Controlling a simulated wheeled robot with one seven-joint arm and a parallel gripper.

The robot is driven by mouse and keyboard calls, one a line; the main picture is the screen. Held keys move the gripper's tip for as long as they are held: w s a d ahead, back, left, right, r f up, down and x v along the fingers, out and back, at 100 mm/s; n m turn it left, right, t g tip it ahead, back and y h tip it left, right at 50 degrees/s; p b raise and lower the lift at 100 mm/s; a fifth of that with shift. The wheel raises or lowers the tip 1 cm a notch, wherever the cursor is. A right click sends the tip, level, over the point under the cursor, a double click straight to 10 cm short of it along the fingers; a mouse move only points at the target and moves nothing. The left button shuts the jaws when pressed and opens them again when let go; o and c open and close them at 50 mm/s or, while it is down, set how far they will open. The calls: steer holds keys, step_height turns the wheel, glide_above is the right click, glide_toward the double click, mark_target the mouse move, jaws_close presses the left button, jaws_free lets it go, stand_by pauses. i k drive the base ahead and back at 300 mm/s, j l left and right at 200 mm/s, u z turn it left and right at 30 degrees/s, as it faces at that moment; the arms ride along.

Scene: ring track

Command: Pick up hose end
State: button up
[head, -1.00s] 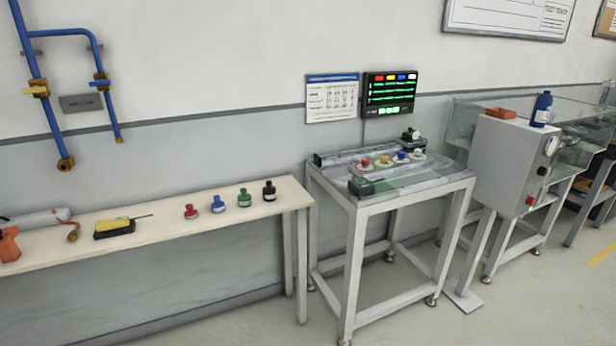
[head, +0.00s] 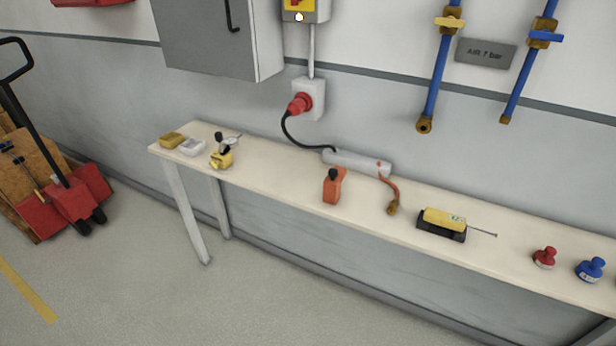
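A short orange hose (head: 391,186) comes out near the right end of a light grey bar-shaped unit (head: 356,162) on the narrow bench. Its brass-coloured hose end (head: 392,208) lies on the bench top, close to the front edge. It sits between an orange block-like item (head: 333,186) with a dark knob on the left and a yellow device (head: 445,218) on a black base on the right. My gripper is not in view.
The long cream bench (head: 270,176) stands along the wall. Blue pipes (head: 433,80) with brass fittings hang above it. A red pallet truck (head: 70,205) stands at the left. Red (head: 545,257) and blue (head: 590,269) knobbed pieces are at the right. Floor before the bench is clear.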

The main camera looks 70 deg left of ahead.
mark_target(394, 205)
steer(key=u, duration=1.3)
steer(key=i+l, duration=0.1)
steer(key=i, duration=0.3)
steer(key=i+l, duration=0.1)
steer(key=i, duration=0.35)
steer(key=j+u, duration=0.05)
